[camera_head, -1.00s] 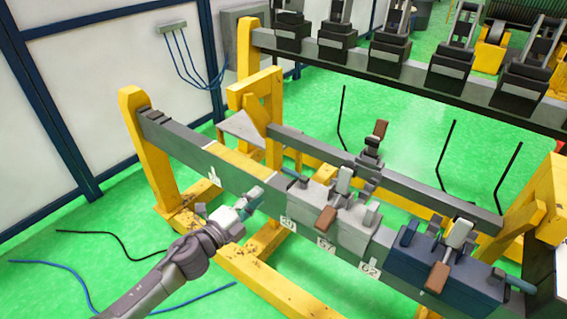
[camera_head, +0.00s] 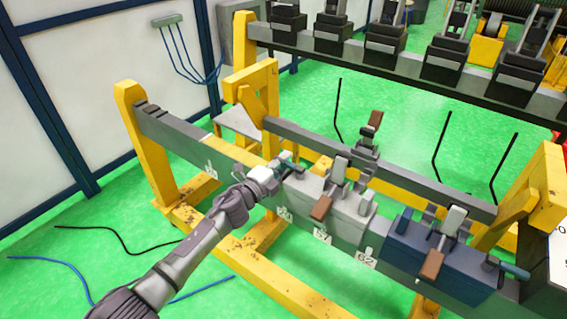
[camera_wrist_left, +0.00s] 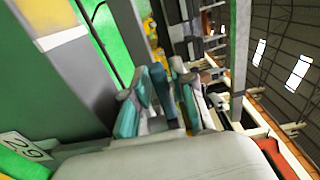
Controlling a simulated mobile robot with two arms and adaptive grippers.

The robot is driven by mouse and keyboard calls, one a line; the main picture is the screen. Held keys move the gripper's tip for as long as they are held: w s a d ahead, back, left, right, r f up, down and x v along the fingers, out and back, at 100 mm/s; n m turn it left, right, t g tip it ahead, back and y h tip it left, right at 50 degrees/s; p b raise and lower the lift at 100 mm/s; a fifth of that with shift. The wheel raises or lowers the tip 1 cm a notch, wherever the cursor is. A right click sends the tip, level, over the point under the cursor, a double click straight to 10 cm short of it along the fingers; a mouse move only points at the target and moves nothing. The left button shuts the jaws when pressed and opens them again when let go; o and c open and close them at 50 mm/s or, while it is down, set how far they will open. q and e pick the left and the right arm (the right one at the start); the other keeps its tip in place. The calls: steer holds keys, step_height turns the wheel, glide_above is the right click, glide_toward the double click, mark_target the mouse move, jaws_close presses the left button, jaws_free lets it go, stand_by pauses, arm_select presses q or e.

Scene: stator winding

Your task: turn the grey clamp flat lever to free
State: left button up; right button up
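The grey clamp (camera_head: 345,205) sits on the grey beam, with an upright lever and a brown handle at its front. A small dark teal flat lever (camera_head: 297,173) shows at its left end, partly hidden by my left gripper (camera_head: 285,164). My left gripper is at that end, close to the lever; contact is unclear. In the left wrist view my gripper's teal fingers (camera_wrist_left: 160,112) stand apart. A narrow dark teal piece, perhaps the flat lever, shows between them; I cannot tell for sure. My right gripper is not in view.
A blue clamp (camera_head: 440,250) with a brown handle stands to the right on the same beam. A second rail (camera_head: 400,180) with another brown-handled clamp runs behind. Yellow posts (camera_head: 145,140) hold the frame.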

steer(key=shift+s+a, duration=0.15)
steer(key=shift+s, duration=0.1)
arm_select(q)
jaws_close()
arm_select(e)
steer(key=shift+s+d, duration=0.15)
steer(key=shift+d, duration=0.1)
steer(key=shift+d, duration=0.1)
